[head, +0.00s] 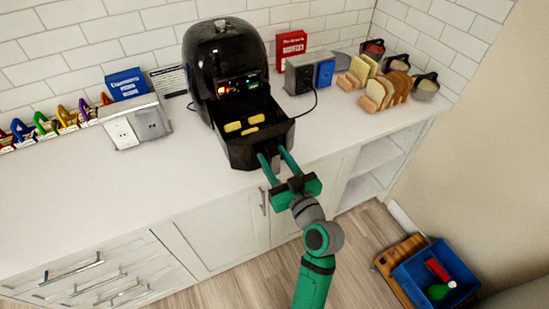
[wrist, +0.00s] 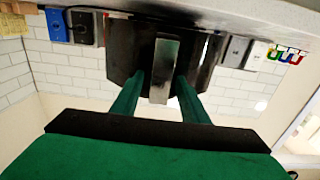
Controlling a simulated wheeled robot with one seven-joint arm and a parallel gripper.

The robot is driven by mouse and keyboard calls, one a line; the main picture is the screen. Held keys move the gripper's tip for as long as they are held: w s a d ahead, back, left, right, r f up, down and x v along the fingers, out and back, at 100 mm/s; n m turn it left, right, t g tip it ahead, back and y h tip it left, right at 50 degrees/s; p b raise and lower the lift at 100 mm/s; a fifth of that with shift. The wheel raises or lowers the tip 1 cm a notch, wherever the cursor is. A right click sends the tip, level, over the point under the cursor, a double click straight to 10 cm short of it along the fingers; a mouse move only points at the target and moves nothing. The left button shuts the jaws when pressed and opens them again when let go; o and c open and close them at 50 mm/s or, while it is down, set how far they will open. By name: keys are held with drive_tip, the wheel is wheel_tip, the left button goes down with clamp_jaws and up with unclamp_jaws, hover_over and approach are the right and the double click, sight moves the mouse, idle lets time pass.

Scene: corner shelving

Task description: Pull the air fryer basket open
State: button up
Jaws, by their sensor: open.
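The black air fryer (head: 222,55) stands on the white counter near the wall. Its basket (head: 245,156) is out from the body, with its top open and several yellow pieces (head: 242,127) inside. My gripper (head: 273,156) is at the basket's front with its two green fingers apart. In the wrist view, which looks upside down, the basket's grey metal handle (wrist: 163,62) lies between the fingers of my gripper (wrist: 160,84). The fingers are on either side of the handle, with a visible gap. Whether the fingertips touch the basket front is unclear.
A grey outlet box (head: 135,122) stands left of the fryer, another (head: 299,76) to its right. Sliced bread (head: 388,90) and containers fill the right corner. The counter front left of the basket is clear. A blue bin (head: 433,276) sits on the floor at right.

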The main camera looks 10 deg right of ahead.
drive_tip(key=v, duration=1)
drive_tip(key=shift+s+d, duration=0.2)
drive_tip(key=shift+s, duration=0.15)
drive_tip(key=s+a+f+m+g+h, duration=0.1)
drive_tip(key=s+a+f+m+h, duration=0.1)
drive_tip(key=s+f, duration=0.45)
drive_tip(key=s+a+f+m+g+h, duration=0.1)
drive_tip(key=s+a+f+m+h, duration=0.2)
drive_tip(key=f, duration=0.6)
drive_tip(key=s+a+n, duration=0.1)
drive_tip(key=s+a, duration=0.3)
drive_tip(key=s, duration=0.5)
drive_tip(key=s+a+n+y, duration=0.1)
drive_tip(key=s+a, duration=0.3)
drive_tip(key=s, duration=0.5)
drive_tip(key=shift+a+r, duration=0.35)
drive_tip(key=shift+r, duration=0.05)
drive_tip(key=shift+s, duration=0.1)
